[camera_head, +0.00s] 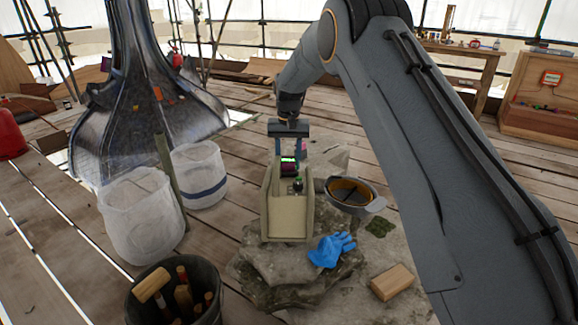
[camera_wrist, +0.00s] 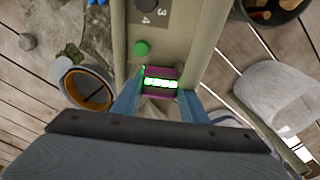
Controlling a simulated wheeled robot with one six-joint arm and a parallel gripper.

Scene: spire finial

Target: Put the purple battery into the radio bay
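The purple battery (camera_head: 289,167) is a small block with a lit green display, which also shows in the wrist view (camera_wrist: 161,82). My gripper (camera_head: 288,150) points down at the far end of the beige radio housing (camera_head: 287,228). In the wrist view, the blue fingers of my gripper (camera_wrist: 161,84) flank the battery closely on both sides and appear shut on it. The battery overlaps the space between the housing's side walls; its depth there is unclear. The housing (camera_wrist: 203,38) carries the numbers 3 and 4 and a green knob (camera_wrist: 141,48). The bay's opening cannot be made out.
The housing stands on a stone slab. Nearby are a round pan (camera_head: 372,203), a blue glove (camera_head: 331,249) and a wooden block (camera_head: 392,282). White buckets (camera_head: 142,225) and a dark tool bucket (camera_head: 207,270) stand left. Plank floor is open behind.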

